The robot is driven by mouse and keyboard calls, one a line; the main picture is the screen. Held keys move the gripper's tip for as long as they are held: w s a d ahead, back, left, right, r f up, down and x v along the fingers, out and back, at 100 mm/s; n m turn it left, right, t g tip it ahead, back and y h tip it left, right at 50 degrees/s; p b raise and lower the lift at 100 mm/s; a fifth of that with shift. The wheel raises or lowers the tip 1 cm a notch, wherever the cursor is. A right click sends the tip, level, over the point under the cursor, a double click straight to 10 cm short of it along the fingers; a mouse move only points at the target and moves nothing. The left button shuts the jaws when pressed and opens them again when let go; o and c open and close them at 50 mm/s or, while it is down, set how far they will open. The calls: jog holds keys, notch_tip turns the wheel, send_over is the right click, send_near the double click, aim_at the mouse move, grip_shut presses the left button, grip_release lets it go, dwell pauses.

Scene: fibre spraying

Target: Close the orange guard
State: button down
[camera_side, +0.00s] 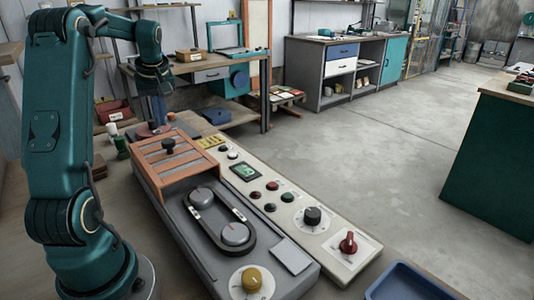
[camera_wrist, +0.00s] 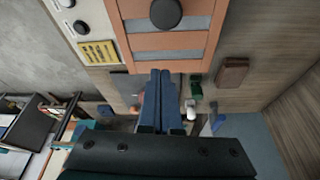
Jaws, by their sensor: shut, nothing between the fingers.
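The orange guard (camera_side: 178,166) is a slatted cover with a black knob (camera_side: 168,146) on top. It lies over the far end of the grey machine body (camera_side: 205,262). The belt (camera_side: 212,232) and two grey pulleys (camera_side: 235,234) at the near end are uncovered. In the wrist view the guard (camera_wrist: 168,42) fills the top centre, with its knob (camera_wrist: 166,13) at the top edge. My gripper (camera_side: 158,116) is above and beyond the guard's far end, apart from the knob. Its blue fingers (camera_wrist: 160,74) are together and empty.
A cream control panel (camera_side: 268,202) with buttons, a black dial and a red switch (camera_side: 348,243) runs along the machine's right side. A yellow knob (camera_side: 252,279) stands at the near end. A blue tray (camera_side: 405,284) lies at front right. Small green items (camera_side: 121,146) stand left of the guard.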

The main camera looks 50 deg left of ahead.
jog(key=shift+x, duration=0.9)
jog(key=shift+s+d, duration=0.15)
jog(key=shift+d, duration=1)
jog(key=shift+s+d+f, duration=0.15)
jog(key=shift+d, duration=0.7)
jog(key=d, duration=2.3)
jog(key=shift+a, duration=0.1)
